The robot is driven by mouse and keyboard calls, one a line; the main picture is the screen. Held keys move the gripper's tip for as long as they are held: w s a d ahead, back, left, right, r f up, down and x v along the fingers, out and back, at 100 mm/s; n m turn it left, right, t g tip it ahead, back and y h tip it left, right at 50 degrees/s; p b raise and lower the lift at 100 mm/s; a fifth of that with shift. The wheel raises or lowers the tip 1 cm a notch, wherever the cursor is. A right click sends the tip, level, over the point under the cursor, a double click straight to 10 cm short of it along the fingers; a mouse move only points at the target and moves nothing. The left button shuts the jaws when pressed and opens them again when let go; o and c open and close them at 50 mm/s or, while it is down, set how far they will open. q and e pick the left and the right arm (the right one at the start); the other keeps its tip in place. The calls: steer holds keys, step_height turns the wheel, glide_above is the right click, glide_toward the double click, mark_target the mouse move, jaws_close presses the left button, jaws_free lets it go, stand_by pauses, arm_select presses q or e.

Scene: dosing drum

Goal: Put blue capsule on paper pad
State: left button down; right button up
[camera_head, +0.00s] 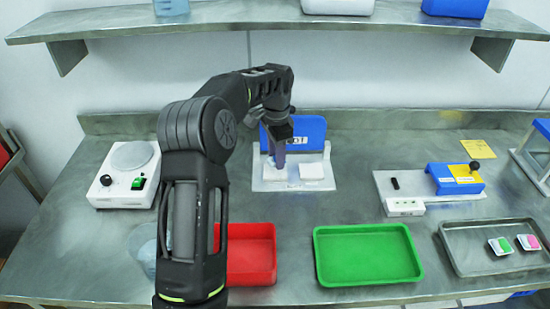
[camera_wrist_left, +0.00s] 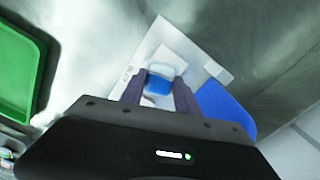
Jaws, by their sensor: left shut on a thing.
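My left gripper (camera_head: 278,160) reaches down over a white board with a blue upright back at the middle rear of the bench. In the left wrist view the gripper (camera_wrist_left: 157,88) is shut on the blue capsule (camera_wrist_left: 157,85), which shows between its fingers. The capsule is hidden in the head view. Two whitish pads lie on the board: the left pad (camera_head: 274,175) is under the gripper, and the right pad (camera_head: 312,171) is bare. I cannot tell whether the capsule touches the left pad. My right gripper is not in view.
A red tray (camera_head: 250,262) and a green tray (camera_head: 367,254) lie in front. A grey tray (camera_head: 470,262) holds small green and pink items. A white stirrer-like device (camera_head: 110,190) stands at left, a blue device (camera_head: 455,179) at right. A shelf (camera_head: 290,18) runs above.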

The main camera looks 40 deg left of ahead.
arm_select(q)
steer(key=shift+a, duration=0.1)
steer(key=shift+w+a, duration=0.15)
steer(key=shift+a, duration=0.1)
step_height(320, 180, down, 3)
steer(key=shift+f+p, duration=0.1)
steer(key=shift+p, duration=0.65)
steer(key=shift+f, duration=0.15)
steer(key=shift+f, duration=0.1)
steer(key=shift+f, duration=0.15)
steer(key=c, duration=0.9)
jaws_free()
